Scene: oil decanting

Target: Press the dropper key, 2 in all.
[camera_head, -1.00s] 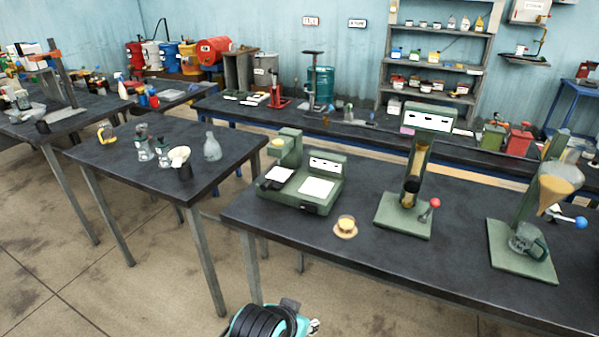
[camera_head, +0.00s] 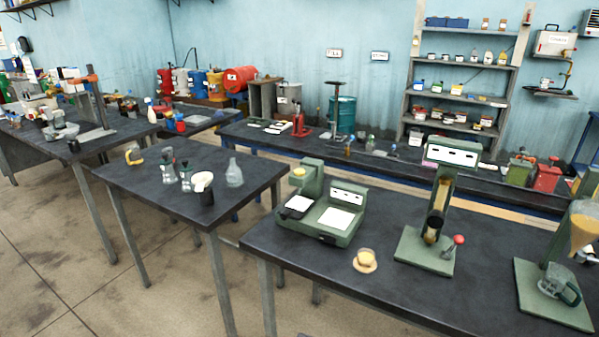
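A green bench device (camera_head: 322,222) with white panels stands at the left end of the right table. It has a short post with a yellow-topped head (camera_head: 305,182) over a small dark-edged pad (camera_head: 297,204) at its left. Which part is the dropper key is too small to tell. A small cup of yellow liquid (camera_head: 366,257) stands on a round tan saucer in front of the device. Neither of my grippers shows in this view.
A green stand with an amber column (camera_head: 437,207) and red-knobbed lever is right of the device. A stand with a funnel of amber liquid (camera_head: 584,232) and a glass jug (camera_head: 557,285) are at far right. The left table (camera_head: 150,205) holds small bottles; a floor gap separates the tables.

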